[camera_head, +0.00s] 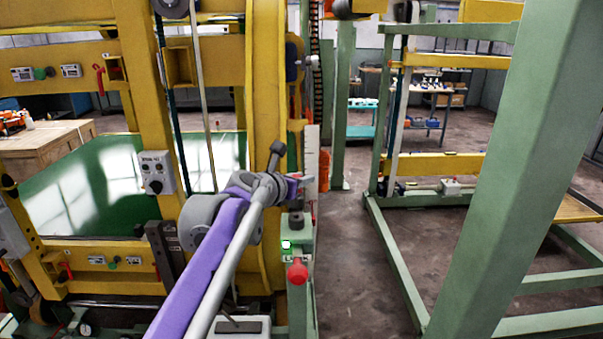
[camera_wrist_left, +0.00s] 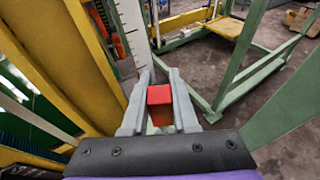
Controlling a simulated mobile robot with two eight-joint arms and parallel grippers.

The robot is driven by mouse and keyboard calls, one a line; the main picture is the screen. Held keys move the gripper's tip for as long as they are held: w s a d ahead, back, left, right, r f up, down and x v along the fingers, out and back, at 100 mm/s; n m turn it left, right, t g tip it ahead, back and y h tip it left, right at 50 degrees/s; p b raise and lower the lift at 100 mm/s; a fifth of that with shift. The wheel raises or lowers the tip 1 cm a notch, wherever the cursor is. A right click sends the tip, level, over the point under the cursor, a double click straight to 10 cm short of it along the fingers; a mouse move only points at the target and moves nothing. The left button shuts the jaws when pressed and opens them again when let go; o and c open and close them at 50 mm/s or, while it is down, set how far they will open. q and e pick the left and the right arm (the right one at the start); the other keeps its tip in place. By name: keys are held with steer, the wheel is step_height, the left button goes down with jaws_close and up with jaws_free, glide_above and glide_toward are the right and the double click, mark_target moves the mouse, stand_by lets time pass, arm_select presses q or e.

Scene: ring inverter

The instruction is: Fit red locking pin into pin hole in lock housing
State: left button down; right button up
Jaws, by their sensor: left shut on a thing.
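My left gripper (camera_head: 302,181) is at the end of the purple and grey arm, in front of the yellow upright in the head view. In the left wrist view its grey fingers (camera_wrist_left: 159,108) are shut on a red block-shaped piece (camera_wrist_left: 159,96), which looks like the red locking pin. Its lower part is hidden between the fingers, and in the head view I cannot make it out. A white ruled scale (camera_head: 311,165) stands just behind the gripper. I cannot tell which part is the lock housing, and no pin hole is visible. My right gripper is not in view.
A red knob (camera_head: 297,271) sits on the green post below the gripper. A yellow frame (camera_head: 145,70) with a control box (camera_head: 157,172) fills the left. A green frame (camera_head: 403,265) stands to the right, with bare floor (camera_head: 345,240) between. A wooden crate (camera_head: 45,150) is at far left.

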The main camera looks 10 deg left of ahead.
mark_target(297, 201)
arm_select(q)
steer(key=shift+f, duration=0.9)
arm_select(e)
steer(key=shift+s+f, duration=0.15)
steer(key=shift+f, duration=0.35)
arm_select(q)
steer(key=shift+f+b, duration=1.05)
steer(key=shift+f, duration=1)
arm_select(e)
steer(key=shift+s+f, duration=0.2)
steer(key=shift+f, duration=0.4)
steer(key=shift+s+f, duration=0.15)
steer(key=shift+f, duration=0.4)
arm_select(q)
steer(key=c, duration=0.6)
jaws_free()
steer(key=v, duration=1)
steer(key=shift+s+r, duration=0.2)
steer(key=shift+s, duration=0.15)
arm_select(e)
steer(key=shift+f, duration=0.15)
